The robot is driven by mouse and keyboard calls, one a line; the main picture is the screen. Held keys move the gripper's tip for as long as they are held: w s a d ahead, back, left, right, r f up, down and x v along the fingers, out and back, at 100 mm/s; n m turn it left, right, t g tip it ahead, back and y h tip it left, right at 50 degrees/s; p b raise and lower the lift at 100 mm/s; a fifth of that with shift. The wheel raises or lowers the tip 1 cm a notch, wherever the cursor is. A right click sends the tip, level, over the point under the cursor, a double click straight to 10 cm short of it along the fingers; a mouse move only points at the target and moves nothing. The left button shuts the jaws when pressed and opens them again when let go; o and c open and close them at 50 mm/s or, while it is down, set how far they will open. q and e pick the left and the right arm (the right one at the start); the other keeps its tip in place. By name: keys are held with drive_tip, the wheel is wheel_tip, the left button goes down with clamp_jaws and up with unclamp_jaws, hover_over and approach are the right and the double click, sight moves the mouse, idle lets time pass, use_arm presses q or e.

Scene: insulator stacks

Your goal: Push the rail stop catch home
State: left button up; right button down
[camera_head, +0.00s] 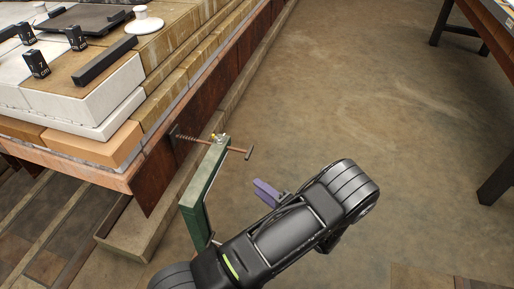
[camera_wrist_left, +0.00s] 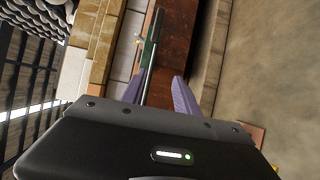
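The rail stop catch shows in the head view as a thin rusty rod (camera_head: 232,148) with a spring at its left end and a short crossbar at its right end. It passes through the top of a green post (camera_head: 203,185) beside the stepped platform. My left gripper (camera_head: 268,192) is to the lower right of the crossbar, apart from it in the picture. In the left wrist view its two purple fingers (camera_wrist_left: 164,84) stand apart with nothing seen held between them. The green post (camera_wrist_left: 150,50) shows beyond them; the rod is not clear there. My right gripper is not in view.
The platform (camera_head: 110,150) of white and tan blocks with a rusty side plate (camera_head: 190,125) fills the left. Small black tagged blocks (camera_head: 36,64) and a black bar (camera_head: 104,60) lie on it. The floor (camera_head: 360,95) is open in the middle. A dark table leg (camera_head: 497,175) stands at right.

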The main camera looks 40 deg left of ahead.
use_arm(q)
drive_tip(key=d, duration=0.3)
drive_tip(key=shift+s+r, duration=0.1)
drive_tip(key=shift+s, duration=0.2)
drive_tip(key=m+t, duration=0.4)
drive_tip(key=t, duration=0.1)
approach(248, 151)
drive_tip(key=shift+h, duration=0.4)
drive_tip(key=x, duration=0.5)
drive_tip(key=shift+w+d, duration=0.1)
drive_tip(key=b+x, duration=0.3)
drive_tip(key=x, duration=0.4)
drive_tip(key=shift+a, duration=0.25)
drive_tip(key=shift+w+a, duration=0.1)
drive_tip(key=shift+a, duration=0.1)
